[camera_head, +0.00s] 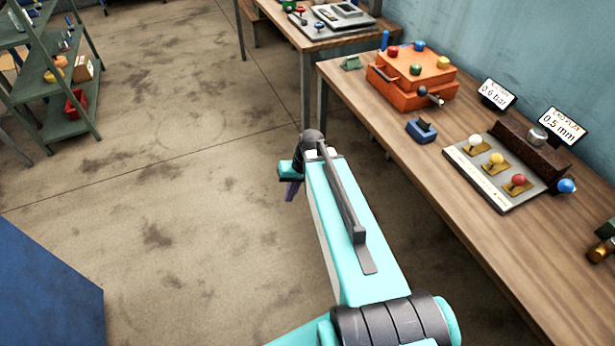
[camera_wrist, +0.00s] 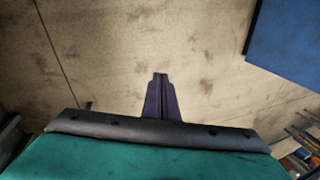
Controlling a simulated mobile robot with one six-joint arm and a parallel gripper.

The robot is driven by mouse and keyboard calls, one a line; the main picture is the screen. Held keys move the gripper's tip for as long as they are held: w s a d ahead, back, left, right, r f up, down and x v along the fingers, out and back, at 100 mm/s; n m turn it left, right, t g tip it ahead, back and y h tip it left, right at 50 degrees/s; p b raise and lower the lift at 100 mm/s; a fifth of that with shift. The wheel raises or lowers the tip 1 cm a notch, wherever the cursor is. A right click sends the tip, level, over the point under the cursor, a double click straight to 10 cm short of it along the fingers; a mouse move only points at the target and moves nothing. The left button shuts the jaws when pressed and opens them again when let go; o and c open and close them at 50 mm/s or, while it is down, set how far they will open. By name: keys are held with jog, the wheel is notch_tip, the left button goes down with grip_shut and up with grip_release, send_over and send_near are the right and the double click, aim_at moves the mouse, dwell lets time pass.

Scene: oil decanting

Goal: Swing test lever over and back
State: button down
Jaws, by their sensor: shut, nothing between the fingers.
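My gripper (camera_head: 291,190) points down over the bare floor, left of the wooden bench and apart from it. In the wrist view its purple fingers (camera_wrist: 160,80) are together with nothing between them. Several levers are on the bench. A grey panel (camera_head: 506,200) carries a white-knobbed lever (camera_head: 474,141), a yellow-knobbed lever (camera_head: 496,159) and a red-knobbed lever (camera_head: 519,181). An orange box (camera_head: 405,88) has a dark-knobbed lever (camera_head: 432,96) on its front right. I cannot tell which one is the test lever. No lever shows in the wrist view.
The wooden bench (camera_head: 415,160) runs along the blue wall. A blue block (camera_head: 421,130) and signs reading 0.6 bar (camera_head: 497,94) and 0.5 mm (camera_head: 561,127) stand on it. A green shelf (camera_head: 50,70) stands far left, a blue object (camera_head: 45,285) lower left. Floor between is clear.

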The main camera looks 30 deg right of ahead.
jog(key=s+a+f+n+g+h+b, duration=0.1)
jog(key=s+a+f+b, duration=0.1)
jog(key=s+a+f, duration=0.3)
jog(key=s+a+f+n+g+h+b, duration=0.15)
jog(key=s+a+f, duration=0.25)
jog(key=f, duration=0.4)
jog(key=s+f+g+b, duration=0.4)
jog(key=s+f+b, duration=0.2)
jog(key=s+f, duration=1.3)
jog(key=shift+s+h, duration=0.35)
